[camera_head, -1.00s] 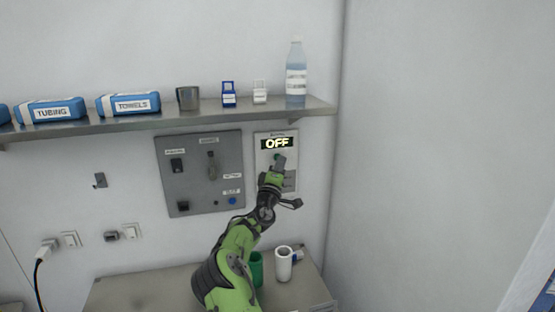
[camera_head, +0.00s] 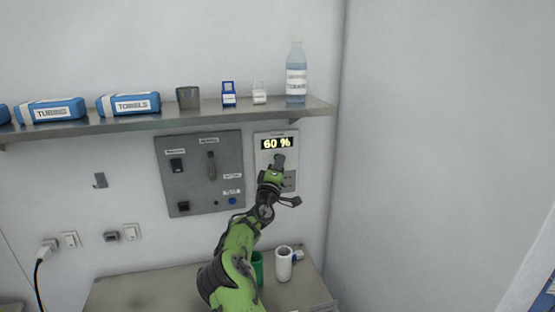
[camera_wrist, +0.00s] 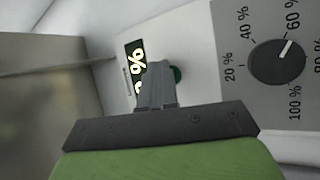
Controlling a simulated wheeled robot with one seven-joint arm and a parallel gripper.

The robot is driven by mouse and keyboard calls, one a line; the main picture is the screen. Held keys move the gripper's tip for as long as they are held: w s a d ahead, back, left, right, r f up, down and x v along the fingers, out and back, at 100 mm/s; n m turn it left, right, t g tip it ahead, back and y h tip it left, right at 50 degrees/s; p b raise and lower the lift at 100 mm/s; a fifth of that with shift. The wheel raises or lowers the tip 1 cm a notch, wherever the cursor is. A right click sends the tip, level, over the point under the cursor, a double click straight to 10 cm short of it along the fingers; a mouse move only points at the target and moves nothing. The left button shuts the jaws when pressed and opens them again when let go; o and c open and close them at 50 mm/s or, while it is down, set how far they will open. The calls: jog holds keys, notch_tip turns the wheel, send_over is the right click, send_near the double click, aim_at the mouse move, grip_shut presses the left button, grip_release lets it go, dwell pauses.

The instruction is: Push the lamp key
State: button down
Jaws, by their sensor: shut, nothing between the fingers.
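The lamp panel (camera_head: 291,146) is a light plate on the wall, right of a grey switch panel. Its display (camera_head: 277,143) reads "60 %". In the wrist view, a green round key (camera_wrist: 178,75) shows partly behind my fingers, below the display (camera_wrist: 136,66). My gripper (camera_head: 280,160) is shut and empty, with its fingertips at the panel just under the display. I cannot tell whether the tips touch the key. A dark dial (camera_wrist: 277,62) with percent marks sits beside it, its pointer near 60 %.
The grey switch panel (camera_head: 196,190) is to the left. A shelf (camera_head: 150,122) with boxes, a cup and a bottle (camera_head: 296,75) runs above. A white cup (camera_head: 283,265) and a green cup (camera_head: 257,268) stand on the counter below.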

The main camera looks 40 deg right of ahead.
jog(key=shift+s+a+b, duration=0.3)
jog(key=shift+s+b, duration=0.2)
jog(key=shift+b, duration=0.1)
jog(key=shift+s+a+b, duration=0.5)
jog(key=shift+s+b, duration=0.25)
jog(key=shift+s, duration=0.1)
jog(key=shift+s+a+b, duration=0.45)
jog(key=shift+s+b, duration=0.25)
jog(key=shift+s, duration=0.2)
jog(key=shift+s+a+b, duration=0.5)
jog(key=shift+s+b, duration=0.25)
jog(key=shift+s, duration=0.1)
